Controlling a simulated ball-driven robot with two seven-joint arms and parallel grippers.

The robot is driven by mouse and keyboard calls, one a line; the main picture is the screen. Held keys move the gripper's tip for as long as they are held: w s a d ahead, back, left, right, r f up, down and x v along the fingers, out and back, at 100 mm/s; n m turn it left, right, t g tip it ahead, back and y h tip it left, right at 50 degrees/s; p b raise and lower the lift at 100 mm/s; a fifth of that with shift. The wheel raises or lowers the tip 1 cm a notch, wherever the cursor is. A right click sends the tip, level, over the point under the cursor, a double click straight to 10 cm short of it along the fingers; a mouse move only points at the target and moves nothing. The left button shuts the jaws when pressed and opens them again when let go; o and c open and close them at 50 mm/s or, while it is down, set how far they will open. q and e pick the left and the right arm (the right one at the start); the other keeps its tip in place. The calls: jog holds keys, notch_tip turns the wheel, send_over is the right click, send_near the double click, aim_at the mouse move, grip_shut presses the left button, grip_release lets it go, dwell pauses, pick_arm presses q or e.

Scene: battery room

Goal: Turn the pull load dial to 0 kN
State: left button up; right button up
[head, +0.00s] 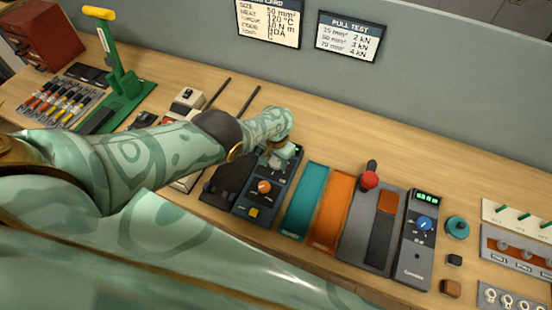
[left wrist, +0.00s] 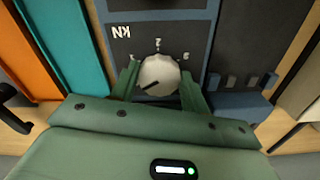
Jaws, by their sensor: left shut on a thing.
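The pull load dial (left wrist: 160,72) is a round pale grey knob on a blue-framed dark panel (left wrist: 160,28). In the left wrist view it has kN lettering and several numbers around it. Its dark pointer line runs toward the lower left of that picture; the mark there is hidden. My left gripper (head: 279,155) reaches down over the same panel (head: 240,203) in the head view and covers most of the dial. In the left wrist view its two green fingers (left wrist: 159,86) are on either side of the knob, shut on it. My right gripper is not in view.
An orange knob (head: 264,187) and a yellow button (head: 253,212) are nearer on the panel. Teal (head: 304,205) and orange (head: 332,210) strips lie to its right, then a red-knobbed device (head: 369,181). A green lever press (head: 120,85) stands at left. Bare wood lies behind.

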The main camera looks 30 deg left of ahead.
pick_arm(q)
jog(key=shift+w, duration=0.1)
dwell(0.3)
jog(key=o, duration=1)
jog(key=shift+r, duration=0.15)
